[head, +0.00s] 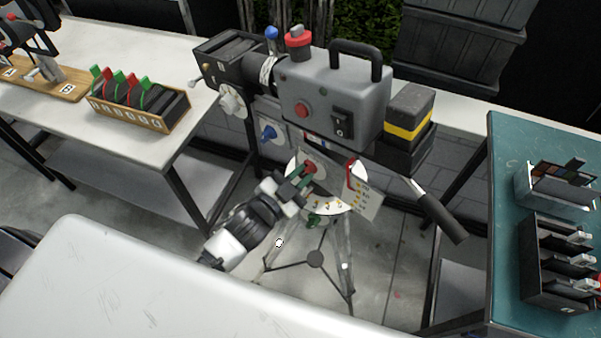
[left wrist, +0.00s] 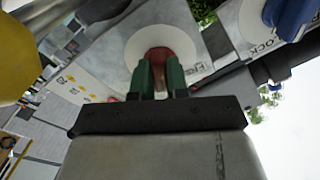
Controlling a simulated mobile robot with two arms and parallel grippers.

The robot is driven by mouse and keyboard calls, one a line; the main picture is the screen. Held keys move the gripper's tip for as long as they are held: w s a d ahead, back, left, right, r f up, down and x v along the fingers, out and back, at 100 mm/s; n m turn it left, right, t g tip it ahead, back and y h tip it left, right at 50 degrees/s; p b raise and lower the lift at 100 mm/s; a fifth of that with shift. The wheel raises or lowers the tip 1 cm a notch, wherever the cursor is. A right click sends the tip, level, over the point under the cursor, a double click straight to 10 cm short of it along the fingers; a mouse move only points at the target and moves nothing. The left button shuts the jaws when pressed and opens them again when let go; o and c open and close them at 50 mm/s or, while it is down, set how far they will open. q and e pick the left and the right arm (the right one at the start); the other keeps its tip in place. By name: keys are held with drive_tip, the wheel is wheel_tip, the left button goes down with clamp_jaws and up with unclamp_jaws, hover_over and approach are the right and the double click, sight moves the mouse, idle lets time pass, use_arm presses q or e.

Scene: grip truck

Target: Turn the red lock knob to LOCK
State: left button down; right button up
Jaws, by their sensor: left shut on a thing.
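The red lock knob (head: 310,167) is on the tripod head under the grey camera body (head: 335,95). In the left wrist view, the red knob (left wrist: 159,55) sits on a round white dial with partly hidden lettering. My left gripper (head: 300,180) reaches it from the lower left and is shut on it. Its green fingertips (left wrist: 160,80) lie on either side of the knob in the left wrist view. The fingers hide part of the knob and dial, so I cannot tell where it points. My right gripper is not in view.
A blue knob (left wrist: 287,14) beside a LOCK label is close by in the left wrist view. The camera's pan handle (head: 437,212) slants down to the right. Tripod legs (head: 347,265) stand below. A white table (head: 110,280) fills the near left; a teal bench (head: 520,145) is at right.

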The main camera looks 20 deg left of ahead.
use_arm(q)
drive_tip(key=shift+m, duration=0.4)
drive_tip(key=c, duration=1.1)
unclamp_jaws()
drive_tip(key=shift+b+v, duration=1.35)
drive_tip(key=shift+v, duration=4.05)
